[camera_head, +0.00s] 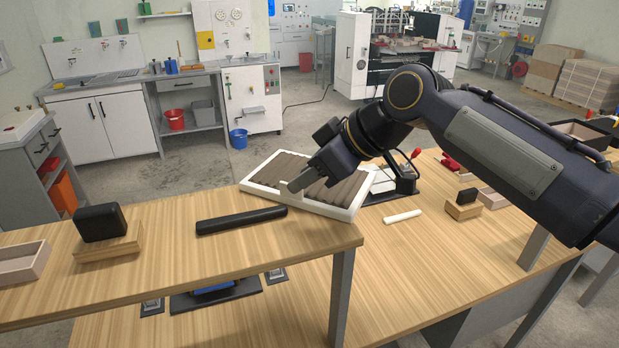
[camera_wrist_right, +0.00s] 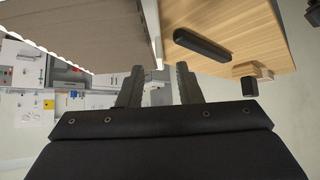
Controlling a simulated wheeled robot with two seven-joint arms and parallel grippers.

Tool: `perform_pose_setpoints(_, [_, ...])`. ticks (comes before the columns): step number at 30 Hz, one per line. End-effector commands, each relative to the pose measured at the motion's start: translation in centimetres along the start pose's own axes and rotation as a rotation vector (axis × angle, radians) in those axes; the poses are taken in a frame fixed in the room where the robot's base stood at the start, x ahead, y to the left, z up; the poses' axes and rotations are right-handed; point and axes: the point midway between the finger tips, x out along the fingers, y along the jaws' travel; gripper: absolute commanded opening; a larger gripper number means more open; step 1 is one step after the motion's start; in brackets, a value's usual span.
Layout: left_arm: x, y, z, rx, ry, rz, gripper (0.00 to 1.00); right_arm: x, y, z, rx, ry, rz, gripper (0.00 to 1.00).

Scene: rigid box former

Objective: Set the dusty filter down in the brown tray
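The dusty filter (camera_head: 262,187) has a white frame and grey-brown pleats. My left gripper is out of view.
A black bar (camera_head: 241,220) lies on the near table (camera_head: 170,275). A black block (camera_head: 100,222) on a wooden base and a small light tray (camera_head: 20,263) are at its left. A white rod (camera_head: 402,216) and a wooden stand (camera_head: 463,211) are on the other table.

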Motion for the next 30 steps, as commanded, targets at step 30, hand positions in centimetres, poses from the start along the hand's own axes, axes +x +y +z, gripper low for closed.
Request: perform_pose_setpoints(30, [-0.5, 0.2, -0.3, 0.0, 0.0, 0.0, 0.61, 2.9, 0.0, -0.1, 0.001, 0.001, 0.001, 0.0])
